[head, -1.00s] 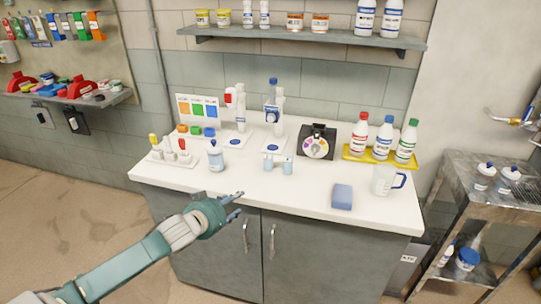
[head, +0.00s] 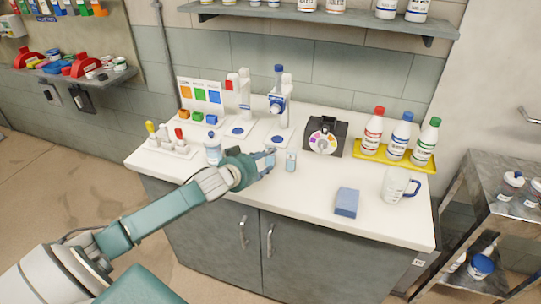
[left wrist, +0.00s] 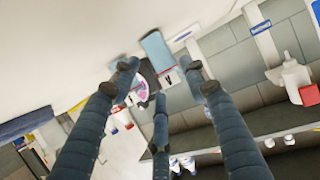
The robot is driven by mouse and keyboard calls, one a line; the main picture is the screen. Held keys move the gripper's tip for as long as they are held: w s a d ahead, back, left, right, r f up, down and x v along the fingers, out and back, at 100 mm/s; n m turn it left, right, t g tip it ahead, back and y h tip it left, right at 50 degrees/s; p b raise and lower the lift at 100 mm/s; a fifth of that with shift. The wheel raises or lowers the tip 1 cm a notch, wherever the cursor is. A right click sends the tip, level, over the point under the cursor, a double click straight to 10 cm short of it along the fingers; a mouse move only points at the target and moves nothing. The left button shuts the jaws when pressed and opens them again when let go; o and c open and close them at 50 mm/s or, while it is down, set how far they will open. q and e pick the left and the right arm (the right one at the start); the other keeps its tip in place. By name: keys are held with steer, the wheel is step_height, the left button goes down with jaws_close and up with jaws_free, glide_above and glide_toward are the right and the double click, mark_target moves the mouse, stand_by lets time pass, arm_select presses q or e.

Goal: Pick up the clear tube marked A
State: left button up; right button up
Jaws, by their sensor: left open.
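Two small clear, bluish tubes stand close together on the white counter. In the head view one tube (head: 291,160) shows just right of my left gripper (head: 266,161), whose fingers partly cover the other. In the left wrist view one tube (left wrist: 156,48) shows between the spread fingertips of my left gripper (left wrist: 160,80), and the other tube (left wrist: 122,62) is partly behind the left finger. Both carry pale labels with red marks; I cannot read which is A. The gripper is open and holds nothing. My right gripper is not in view.
A dropper bottle (head: 213,149) stands close left of my gripper. Behind are a stand (head: 279,110) and a black device with a colour dial (head: 323,138). A blue block (head: 346,202) and a jug (head: 397,186) are to the right. The counter's front middle is clear.

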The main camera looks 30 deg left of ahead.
arm_select(q)
steer(key=p+x, duration=0.1)
steer(key=x, duration=0.4)
steer(key=shift+r+p, duration=0.2)
steer(key=shift+p, duration=0.1)
steer(key=shift+w+f, duration=0.2)
steer(key=shift+w, duration=0.15)
steer(key=shift+s, duration=0.1)
steer(key=shift+c, duration=0.3)
steer(key=c, duration=0.8)
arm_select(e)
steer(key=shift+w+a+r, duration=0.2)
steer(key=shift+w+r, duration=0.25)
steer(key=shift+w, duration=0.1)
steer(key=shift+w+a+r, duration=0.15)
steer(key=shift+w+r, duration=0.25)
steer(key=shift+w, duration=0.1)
